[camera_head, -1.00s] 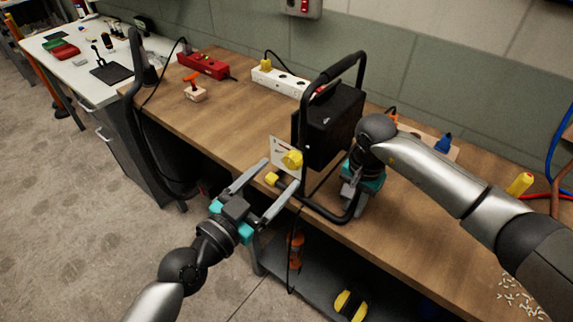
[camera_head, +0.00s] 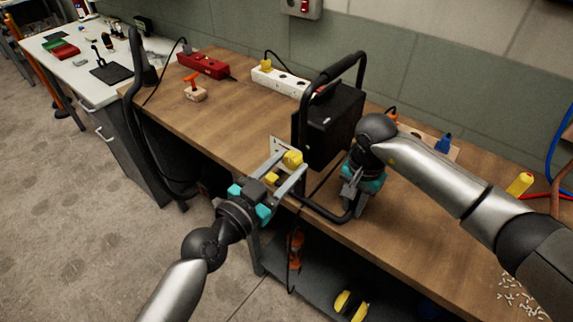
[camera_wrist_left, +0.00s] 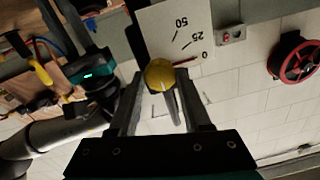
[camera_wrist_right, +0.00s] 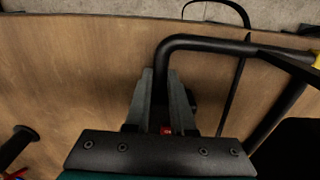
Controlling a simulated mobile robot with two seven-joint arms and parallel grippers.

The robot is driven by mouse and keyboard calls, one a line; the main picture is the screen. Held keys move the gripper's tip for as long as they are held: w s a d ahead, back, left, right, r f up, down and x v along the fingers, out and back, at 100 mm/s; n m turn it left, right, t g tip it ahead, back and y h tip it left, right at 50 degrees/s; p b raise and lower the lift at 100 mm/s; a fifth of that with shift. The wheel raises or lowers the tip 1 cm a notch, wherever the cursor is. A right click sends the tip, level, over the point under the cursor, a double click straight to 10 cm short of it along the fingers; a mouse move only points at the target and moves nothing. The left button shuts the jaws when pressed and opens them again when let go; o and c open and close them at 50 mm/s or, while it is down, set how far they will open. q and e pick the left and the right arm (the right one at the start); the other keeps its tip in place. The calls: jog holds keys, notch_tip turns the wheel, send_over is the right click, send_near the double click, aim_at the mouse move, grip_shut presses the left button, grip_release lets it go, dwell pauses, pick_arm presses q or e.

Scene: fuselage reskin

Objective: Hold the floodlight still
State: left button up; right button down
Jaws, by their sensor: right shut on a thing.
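The floodlight (camera_head: 330,127) is a black box in a black tubular frame, standing on the wooden bench near its front edge. A yellow knob (camera_head: 292,159) is at its left side by a pale dial plate; the plate (camera_wrist_left: 172,28) shows 0, 25 and 50 in the left wrist view. My left gripper (camera_head: 289,162) is open, its fingers on either side of the knob (camera_wrist_left: 160,75); I cannot tell whether they touch it. My right gripper (camera_wrist_right: 166,75) is shut on the frame's lower tube (camera_wrist_right: 215,43); the exact contact is partly hidden by the fingers.
A white power strip (camera_head: 280,81) and a red power strip (camera_head: 203,65) lie at the bench's back. An orange-handled item (camera_head: 194,88) stands left. A yellow-handled tool (camera_head: 519,184) lies right. A lower shelf (camera_head: 320,290) holds a yellow-black object. The bench's left middle is clear.

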pick_arm(q)
grip_shut()
jog(key=shift+n, duration=0.3)
jog(key=n, duration=0.3)
jog(key=shift+n, duration=0.3)
jog(key=n, duration=0.4)
jog(key=shift+a+g, duration=0.1)
jog(key=shift+g, duration=0.2)
jog(key=n, duration=0.4)
jog(key=shift+w+n, duration=0.1)
jog(key=shift+n, duration=0.3)
jog(key=shift+a+n, duration=0.1)
jog(key=shift+n, duration=2)
